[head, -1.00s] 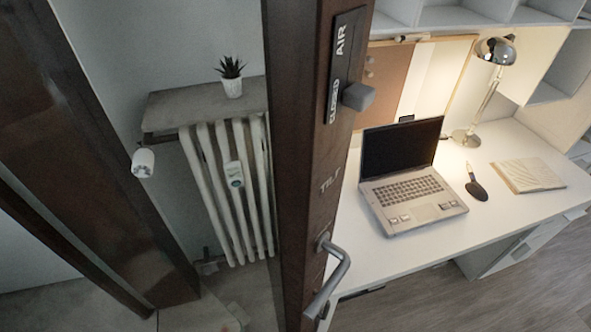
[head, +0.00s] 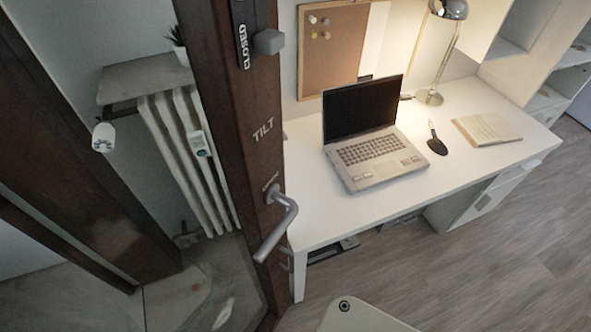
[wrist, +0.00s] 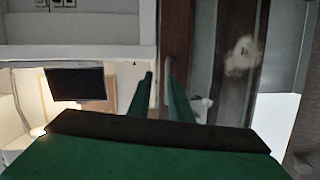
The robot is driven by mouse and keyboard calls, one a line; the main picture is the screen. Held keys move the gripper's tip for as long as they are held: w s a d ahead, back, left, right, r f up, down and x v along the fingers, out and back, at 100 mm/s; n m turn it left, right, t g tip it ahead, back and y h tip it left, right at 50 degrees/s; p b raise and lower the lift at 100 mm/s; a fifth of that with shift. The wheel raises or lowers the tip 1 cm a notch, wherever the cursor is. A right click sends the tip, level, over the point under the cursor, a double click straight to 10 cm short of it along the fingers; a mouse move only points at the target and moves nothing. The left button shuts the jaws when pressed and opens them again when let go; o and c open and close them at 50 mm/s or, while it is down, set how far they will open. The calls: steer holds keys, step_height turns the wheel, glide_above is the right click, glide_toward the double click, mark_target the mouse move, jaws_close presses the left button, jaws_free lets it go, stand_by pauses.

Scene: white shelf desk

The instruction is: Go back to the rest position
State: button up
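My gripper (wrist: 161,82) shows in the wrist view, with two dark green fingers apart and nothing held between them. Beyond the fingers are a brown wooden frame and a pale wall or furniture edge. The gripper is not visible in the head view. The task names no object.
A brown door or window frame with a metal handle (head: 279,222) stands close at left. Behind it is a white radiator (head: 183,150). The white desk (head: 321,223) holds a laptop (head: 361,108), lamp (head: 449,10), brush-like item (head: 437,146) and open book (head: 491,129). Floor at lower right is clear.

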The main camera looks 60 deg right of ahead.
steer(key=w+a+f+n+g+y, duration=0.2)
steer(key=w+a+f+g+y, duration=0.1)
steer(key=w+a+f, duration=0.35)
steer(key=w+a+r+n+t+y, duration=0.2)
steer(key=w+a+r, duration=0.1)
steer(key=a+r, duration=0.4)
steer(key=w+a+r+n+t+y, duration=0.2)
steer(key=w+a+r+n+t, duration=0.1)
steer(key=a+r, duration=0.5)
steer(key=shift+w+r+n, duration=0.2)
steer(key=shift+r+n, duration=0.1)
steer(key=shift+r, duration=0.2)
